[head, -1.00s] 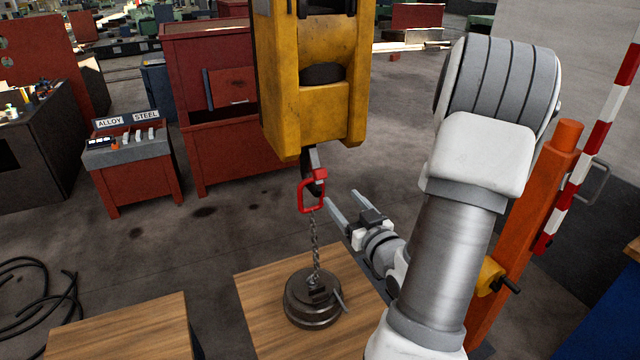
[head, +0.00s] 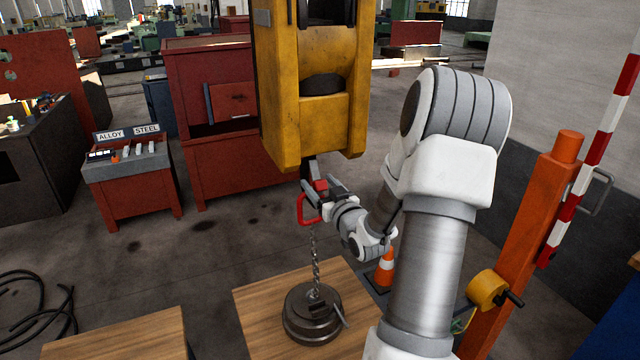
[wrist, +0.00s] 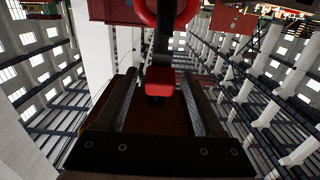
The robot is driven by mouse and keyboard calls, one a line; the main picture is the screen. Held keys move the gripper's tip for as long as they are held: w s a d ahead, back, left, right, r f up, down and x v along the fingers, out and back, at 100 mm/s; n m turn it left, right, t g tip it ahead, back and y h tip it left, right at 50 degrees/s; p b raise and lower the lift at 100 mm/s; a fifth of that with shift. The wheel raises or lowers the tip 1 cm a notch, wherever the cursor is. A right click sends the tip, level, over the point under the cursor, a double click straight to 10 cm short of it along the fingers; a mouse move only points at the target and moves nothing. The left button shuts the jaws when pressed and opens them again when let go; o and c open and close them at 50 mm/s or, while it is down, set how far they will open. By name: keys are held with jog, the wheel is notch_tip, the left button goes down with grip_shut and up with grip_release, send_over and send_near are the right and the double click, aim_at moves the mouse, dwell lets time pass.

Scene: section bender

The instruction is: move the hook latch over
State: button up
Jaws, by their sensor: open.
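The yellow crane block (head: 315,110) hangs upper middle in the head view. Its dark hook (head: 308,170) sticks out below and is largely hidden by my gripper. A small red piece, apparently the hook latch (head: 320,185), sits at the hook; in the wrist view a red block on a dark stem, seemingly the same latch (wrist: 160,82), shows between my fingers. The red link (head: 301,210) hangs at the hook, with a chain (head: 315,260) down to a round dark weight (head: 312,318). My gripper (head: 322,187) is open, its fingers on either side of the red block; contact cannot be told.
The weight stands on a wooden table (head: 260,330); another wooden top (head: 120,340) is at lower left. An orange post (head: 525,230) and an orange cone (head: 386,268) stand to the right. Red cabinets (head: 215,110) and a lever console (head: 128,160) are behind, left.

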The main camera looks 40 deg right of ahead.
grip_shut()
dwell(0.4)
dwell(1.1)
